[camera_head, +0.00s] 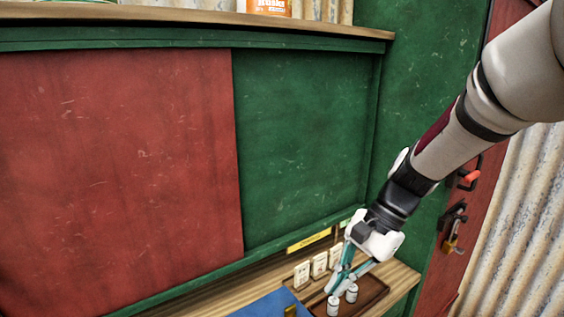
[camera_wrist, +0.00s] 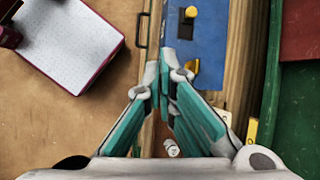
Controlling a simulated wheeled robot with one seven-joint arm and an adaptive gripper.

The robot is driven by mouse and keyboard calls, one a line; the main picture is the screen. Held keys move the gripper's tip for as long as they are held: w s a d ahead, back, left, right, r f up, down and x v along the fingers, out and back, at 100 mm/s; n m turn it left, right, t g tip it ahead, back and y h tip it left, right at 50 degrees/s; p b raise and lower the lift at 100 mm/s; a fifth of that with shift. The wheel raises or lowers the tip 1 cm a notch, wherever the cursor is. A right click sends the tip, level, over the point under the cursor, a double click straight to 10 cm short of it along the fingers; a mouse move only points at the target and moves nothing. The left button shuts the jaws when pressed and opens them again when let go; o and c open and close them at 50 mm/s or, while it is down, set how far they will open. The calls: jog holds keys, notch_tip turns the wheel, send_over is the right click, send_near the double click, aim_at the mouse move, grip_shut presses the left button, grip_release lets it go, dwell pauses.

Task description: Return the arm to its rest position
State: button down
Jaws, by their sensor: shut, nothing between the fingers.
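My gripper (camera_head: 345,277) is at the lower right of the head view, at the end of my arm, which comes in from the upper right. Its teal fingers point down over a dark brown tray (camera_head: 372,292). In the wrist view my gripper (camera_wrist: 164,75) shows its fingertips close together with nothing between them. In the head view the fingers hide part of the tray and stand in front of the small white weights (camera_head: 333,305). I cannot tell whether the fingers touch anything there.
Several white cards (camera_head: 302,274) stand along the tray's back. A blue surface (camera_head: 265,306) lies left of it, also in the wrist view (camera_wrist: 206,50). A red and green cabinet (camera_head: 305,150) rises behind. The wrist view shows a white sheet (camera_wrist: 72,42) in a maroon frame.

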jog(key=s+d+r+n+t+h, duration=0.3)
jog(key=s+d+r+n, duration=0.1)
jog(key=s+r, duration=0.2)
jog(key=s+d+r+n+t+h, duration=0.2)
jog(key=s+d+r+n+t, duration=0.2)
jog(key=s, duration=0.5)
notch_tip(320, 180, up, 2)
jog(key=shift+s+r+n+h, duration=0.15)
jog(key=shift+n+h, duration=0.25)
jog(key=shift+n, duration=0.4)
jog(key=shift+a, duration=0.1)
